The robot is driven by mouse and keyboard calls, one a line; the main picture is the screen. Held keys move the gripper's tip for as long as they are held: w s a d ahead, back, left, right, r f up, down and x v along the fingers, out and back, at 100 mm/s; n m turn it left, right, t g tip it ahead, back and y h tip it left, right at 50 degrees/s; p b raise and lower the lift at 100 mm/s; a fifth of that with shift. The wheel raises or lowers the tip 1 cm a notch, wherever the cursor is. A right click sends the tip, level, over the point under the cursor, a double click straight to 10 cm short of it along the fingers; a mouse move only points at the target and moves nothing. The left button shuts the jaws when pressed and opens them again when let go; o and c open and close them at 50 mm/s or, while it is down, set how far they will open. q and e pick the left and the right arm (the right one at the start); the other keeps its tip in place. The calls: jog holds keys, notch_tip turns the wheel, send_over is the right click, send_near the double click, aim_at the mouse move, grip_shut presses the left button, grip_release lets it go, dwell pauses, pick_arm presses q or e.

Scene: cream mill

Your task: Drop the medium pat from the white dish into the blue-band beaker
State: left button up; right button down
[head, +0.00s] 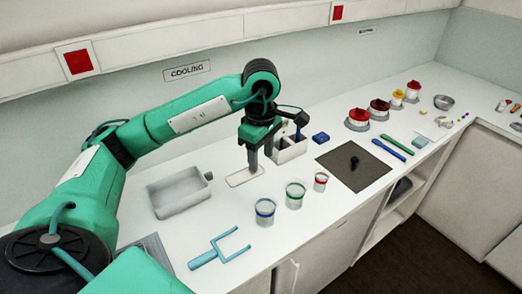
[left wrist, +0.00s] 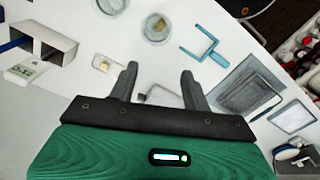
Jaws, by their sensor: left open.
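My left gripper (head: 261,162) points down with its jaws apart, over or just behind the white dish (head: 240,181). In the left wrist view the gripper (left wrist: 160,80) has nothing between its fingers. There the dish (left wrist: 117,72) lies left of the fingers with a small pale yellow pat (left wrist: 103,65) on it. I cannot make out the pat in the head view. The blue-band beaker (head: 265,212) stands upright in front of the dish. A beaker in the left wrist view (left wrist: 157,28), apparently the same one, has something yellowish inside. My right gripper is out of view.
A green-band beaker (head: 295,194) and a red-band beaker (head: 320,181) stand to the right. A grey pan (head: 180,194) lies left of the dish, and a blue fork (head: 220,250) lies in front. A white divided box (head: 290,150) stands close behind the gripper.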

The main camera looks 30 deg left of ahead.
pick_arm(q)
notch_tip(320, 180, up, 3)
dwell(0.3)
dwell(0.4)
